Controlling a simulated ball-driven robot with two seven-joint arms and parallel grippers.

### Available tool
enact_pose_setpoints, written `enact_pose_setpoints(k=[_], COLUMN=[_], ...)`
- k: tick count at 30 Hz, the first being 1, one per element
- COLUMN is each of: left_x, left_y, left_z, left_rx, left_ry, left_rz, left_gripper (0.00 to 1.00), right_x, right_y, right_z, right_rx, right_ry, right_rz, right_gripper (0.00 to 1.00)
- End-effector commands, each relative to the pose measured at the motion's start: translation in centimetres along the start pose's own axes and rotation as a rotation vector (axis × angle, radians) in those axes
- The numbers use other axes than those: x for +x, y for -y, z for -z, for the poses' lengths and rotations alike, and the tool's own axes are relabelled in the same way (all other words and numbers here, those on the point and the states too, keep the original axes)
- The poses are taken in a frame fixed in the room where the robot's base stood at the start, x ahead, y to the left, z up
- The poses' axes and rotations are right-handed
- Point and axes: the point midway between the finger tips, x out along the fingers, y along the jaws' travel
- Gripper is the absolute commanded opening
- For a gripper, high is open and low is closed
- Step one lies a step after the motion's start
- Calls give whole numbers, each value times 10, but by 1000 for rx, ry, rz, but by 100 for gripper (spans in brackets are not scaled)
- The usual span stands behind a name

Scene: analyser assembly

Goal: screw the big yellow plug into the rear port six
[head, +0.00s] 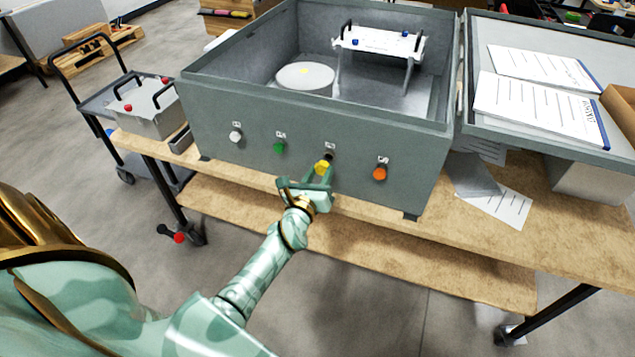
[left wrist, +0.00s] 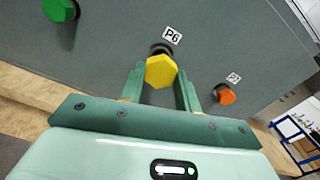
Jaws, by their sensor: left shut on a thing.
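The big yellow plug (head: 322,167) is between the fingers of my left gripper (head: 305,183), in front of the grey analyser case wall. It also shows in the left wrist view (left wrist: 160,72), its hexagonal head facing me, with my left gripper (left wrist: 160,88) shut on it. The dark rim of port six (head: 329,156) shows just above the plug, under the label P6 (left wrist: 172,36). The plug covers most of the port. I cannot tell whether its thread is inside the port. My right gripper is not in view.
On the same wall of the case (head: 250,160) sit a white plug (head: 235,136), a green plug (head: 280,147) and an orange plug (head: 380,173). The wooden bench (head: 460,235) carries the case. The open lid with papers (head: 540,105) lies right; a trolley (head: 90,100) stands left.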

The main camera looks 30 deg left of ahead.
Motion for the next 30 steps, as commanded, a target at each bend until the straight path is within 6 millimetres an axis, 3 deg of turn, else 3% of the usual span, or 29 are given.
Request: enact_pose_setpoints(k=[11, 21, 30], left_x=[8, 14, 16], left_y=[-2, 0, 0], left_z=[6, 1, 0], left_rx=[-841, -1525, -1800], left_ry=[1, 2, 2], left_rz=[-2, 1, 3], left_gripper=[7, 7, 7], right_x=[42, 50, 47], right_y=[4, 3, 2], right_z=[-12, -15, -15], right_rx=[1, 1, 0], right_ry=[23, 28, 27], right_rz=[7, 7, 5], right_gripper=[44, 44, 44])
